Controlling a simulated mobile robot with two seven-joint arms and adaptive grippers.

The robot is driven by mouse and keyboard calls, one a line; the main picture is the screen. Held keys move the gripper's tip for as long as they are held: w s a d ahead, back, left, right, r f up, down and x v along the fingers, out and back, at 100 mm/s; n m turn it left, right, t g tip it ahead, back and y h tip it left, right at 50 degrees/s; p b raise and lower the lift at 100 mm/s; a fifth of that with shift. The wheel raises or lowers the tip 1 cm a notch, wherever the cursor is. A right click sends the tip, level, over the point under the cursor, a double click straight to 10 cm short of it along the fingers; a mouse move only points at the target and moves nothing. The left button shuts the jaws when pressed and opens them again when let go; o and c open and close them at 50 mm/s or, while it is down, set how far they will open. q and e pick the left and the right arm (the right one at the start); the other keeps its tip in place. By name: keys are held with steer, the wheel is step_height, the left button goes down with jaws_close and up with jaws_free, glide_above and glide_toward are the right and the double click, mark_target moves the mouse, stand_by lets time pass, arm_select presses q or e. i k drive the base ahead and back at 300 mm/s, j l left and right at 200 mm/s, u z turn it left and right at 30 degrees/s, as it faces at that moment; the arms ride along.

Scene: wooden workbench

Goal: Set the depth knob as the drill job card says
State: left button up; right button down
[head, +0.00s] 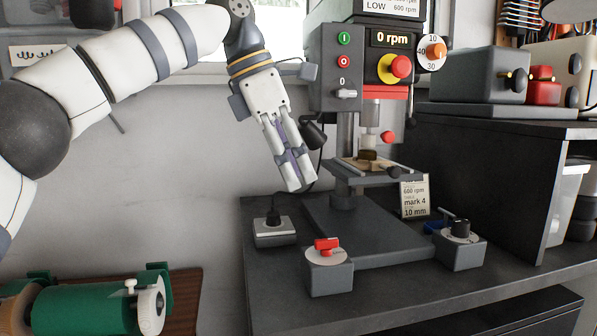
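An orange knob (435,51) sits on a round white dial marked 10, 30 and 40, on the right side of the drill press head (362,70). No label names it as the depth knob, and its exact setting is too small to read. The job card (414,197) stands behind the drill base at the right; I read 600 rpm, mark 4 and 10 mm. My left gripper (299,184) points down, left of the drill column, apart from the knob. Its fingers look closed together with nothing between them. My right gripper is out of view.
The display (393,39) reads 0 rpm, above a red stop button (400,66). A red-knobbed box (329,279) and a black-knobbed box (460,252) stand on the bench front. A grey box (478,76) stands on the shelf at right.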

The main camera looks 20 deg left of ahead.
mark_target(434, 51)
steer(key=k, duration=1)
